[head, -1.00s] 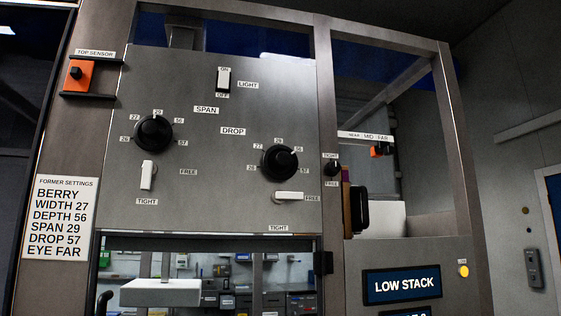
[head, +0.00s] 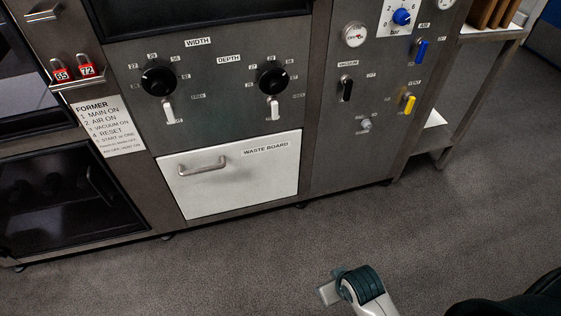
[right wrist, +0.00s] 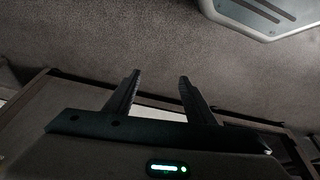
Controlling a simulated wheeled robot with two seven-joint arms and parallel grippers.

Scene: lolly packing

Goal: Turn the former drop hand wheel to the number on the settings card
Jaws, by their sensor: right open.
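The drop hand wheel and the settings card are both outside the head view now. A second earlier, the head view showed the black drop wheel at the right of the upper panel, above a horizontal white lever. The card at its left read DROP 57. In the right wrist view my right gripper (right wrist: 158,88) is open and empty, its two dark fingers apart over grey floor. It is not near any wheel in that view. My left gripper is not in view.
The lower panel has black WIDTH (head: 158,80) and DEPTH (head: 272,81) wheels with white levers below. A white waste board drawer (head: 235,185) with a handle is underneath. Blue (head: 421,50) and yellow (head: 409,103) levers are at right.

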